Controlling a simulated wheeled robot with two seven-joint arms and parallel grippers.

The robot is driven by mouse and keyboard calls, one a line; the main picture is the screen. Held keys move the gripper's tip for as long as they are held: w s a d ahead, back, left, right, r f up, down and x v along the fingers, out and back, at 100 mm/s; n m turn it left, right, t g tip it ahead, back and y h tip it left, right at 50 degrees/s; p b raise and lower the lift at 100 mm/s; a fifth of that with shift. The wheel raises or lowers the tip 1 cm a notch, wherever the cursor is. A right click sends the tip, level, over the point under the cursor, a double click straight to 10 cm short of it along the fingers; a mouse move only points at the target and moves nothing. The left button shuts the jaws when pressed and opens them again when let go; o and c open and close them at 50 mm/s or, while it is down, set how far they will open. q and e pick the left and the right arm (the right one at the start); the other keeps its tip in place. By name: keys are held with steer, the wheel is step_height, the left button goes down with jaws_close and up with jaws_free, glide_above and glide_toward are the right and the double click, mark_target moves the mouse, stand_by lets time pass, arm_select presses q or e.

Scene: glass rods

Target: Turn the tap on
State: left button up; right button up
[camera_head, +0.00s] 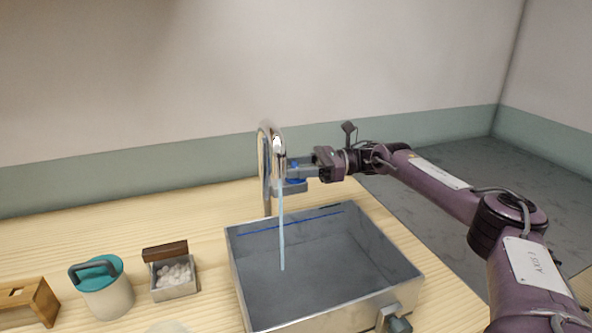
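The tap (278,143) is a shiny metal curved spout at the back edge of the grey sink basin (240,275). A thin pale blue stream (282,235) runs straight down from the spout into the basin, like flowing water. My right gripper (288,178) comes in from the right, level with the spout's mouth and right beside the tap. Its blue-tipped fingers overlap the tap in the picture, so I cannot tell whether they touch it or close on anything. The tap's handle cannot be made out. My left gripper is not in view.
The sink stands on a pale wooden table (130,235). To its left are a small box of white balls (175,277), a white pot with a teal lid (104,293) and a wooden block (35,302). A wall stands behind. The table left of the tap is clear.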

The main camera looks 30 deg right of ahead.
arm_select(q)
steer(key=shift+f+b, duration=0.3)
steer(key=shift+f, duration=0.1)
arm_select(e)
steer(key=shift+n+g+y, duration=0.4)
steer(key=shift+n+g, duration=0.2)
steer(key=shift+g, duration=0.3)
steer(key=shift+n+g, duration=0.3)
steer(key=shift+g, duration=0.2)
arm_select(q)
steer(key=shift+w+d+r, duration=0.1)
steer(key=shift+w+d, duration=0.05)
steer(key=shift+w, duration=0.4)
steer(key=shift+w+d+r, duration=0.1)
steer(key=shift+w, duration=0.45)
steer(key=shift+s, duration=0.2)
arm_select(e)
steer(key=o, duration=1)
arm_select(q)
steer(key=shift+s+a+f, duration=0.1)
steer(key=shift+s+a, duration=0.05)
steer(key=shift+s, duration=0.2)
